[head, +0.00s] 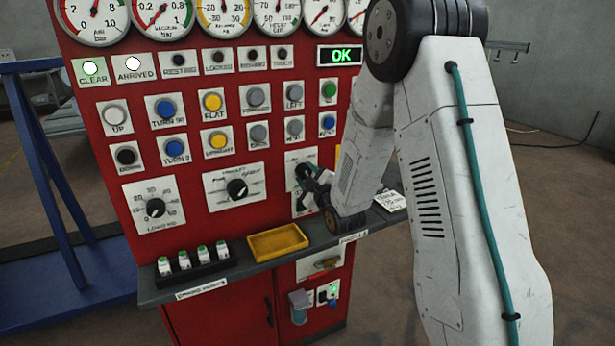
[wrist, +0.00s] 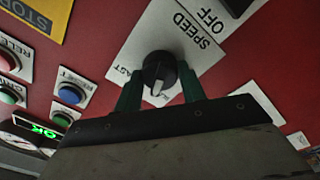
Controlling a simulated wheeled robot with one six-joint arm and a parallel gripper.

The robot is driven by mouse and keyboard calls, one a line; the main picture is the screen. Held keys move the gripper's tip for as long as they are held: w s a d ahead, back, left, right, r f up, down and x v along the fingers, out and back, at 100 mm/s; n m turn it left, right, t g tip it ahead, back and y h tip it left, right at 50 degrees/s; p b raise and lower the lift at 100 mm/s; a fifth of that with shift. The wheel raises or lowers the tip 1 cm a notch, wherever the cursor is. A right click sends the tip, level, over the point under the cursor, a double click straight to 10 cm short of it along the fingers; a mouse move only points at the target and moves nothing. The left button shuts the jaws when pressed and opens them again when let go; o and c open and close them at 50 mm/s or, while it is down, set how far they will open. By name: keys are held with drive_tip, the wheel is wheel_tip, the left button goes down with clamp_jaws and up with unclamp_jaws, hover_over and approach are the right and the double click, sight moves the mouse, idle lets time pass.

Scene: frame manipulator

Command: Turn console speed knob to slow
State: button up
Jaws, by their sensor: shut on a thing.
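The black speed knob (wrist: 160,70) sits on a white plate marked SPEED (wrist: 190,30) on the red console. Its white pointer points downward in the wrist view, towards my gripper body. Part of the word FAST shows at the plate's left; any slow mark is hidden. My gripper (wrist: 161,88) is shut on the knob, with one green finger at each side. In the head view my gripper (head: 308,178) is at the console's right side, and the arm covers part of the plate.
The console (head: 215,140) carries gauges, lamps, buttons and other dials. A ledge below holds a yellow tray (head: 277,243) and several small green-and-white items (head: 193,258). A blue frame (head: 45,160) stands to the left. A lit OK display (head: 340,55) is at the upper right.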

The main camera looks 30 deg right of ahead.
drive_tip(key=shift+n, duration=1.2)
drive_tip(key=o, duration=1)
drive_tip(key=s, duration=0.8)
drive_tip(key=shift+f, duration=0.2)
drive_tip(key=shift+w, duration=0.1)
